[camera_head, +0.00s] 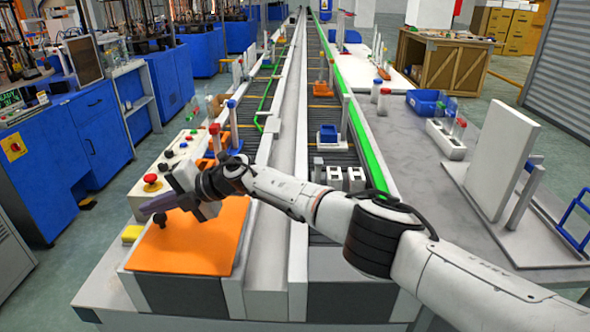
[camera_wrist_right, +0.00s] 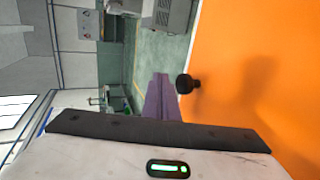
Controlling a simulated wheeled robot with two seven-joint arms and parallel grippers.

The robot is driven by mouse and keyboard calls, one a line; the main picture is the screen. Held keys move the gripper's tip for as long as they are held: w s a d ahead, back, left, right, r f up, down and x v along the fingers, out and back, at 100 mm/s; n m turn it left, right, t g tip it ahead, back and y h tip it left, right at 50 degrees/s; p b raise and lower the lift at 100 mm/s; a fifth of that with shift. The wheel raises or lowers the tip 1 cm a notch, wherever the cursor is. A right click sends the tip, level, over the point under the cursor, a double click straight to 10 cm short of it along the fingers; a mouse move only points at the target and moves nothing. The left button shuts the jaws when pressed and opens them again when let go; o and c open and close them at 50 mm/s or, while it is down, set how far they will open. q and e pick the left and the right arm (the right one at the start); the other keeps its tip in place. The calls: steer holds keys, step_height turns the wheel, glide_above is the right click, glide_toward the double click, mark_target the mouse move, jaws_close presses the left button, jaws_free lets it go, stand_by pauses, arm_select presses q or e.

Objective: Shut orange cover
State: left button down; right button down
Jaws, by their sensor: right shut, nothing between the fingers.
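The orange cover (camera_head: 195,250) lies flat, or nearly so, on top of a dark box (camera_head: 185,294) at the front left of the line. Its black knob (camera_head: 160,218) stands at its left side. My right gripper (camera_head: 150,207) reaches across from the right, low over the cover's left part, with its fingers shut and empty. In the right wrist view, the purple fingers (camera_wrist_right: 160,95) are right beside the knob (camera_wrist_right: 186,83), and the orange cover (camera_wrist_right: 235,75) fills the right side. I cannot tell whether the fingers touch the knob. My left gripper is not in view.
A control panel with a red button (camera_head: 152,182) stands just behind the cover. A grey table (camera_head: 440,180) with a white upright board (camera_head: 500,165) is further right.

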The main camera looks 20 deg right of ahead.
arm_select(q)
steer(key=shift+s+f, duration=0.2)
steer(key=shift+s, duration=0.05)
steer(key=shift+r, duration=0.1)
arm_select(e)
steer(key=shift+r, duration=0.1)
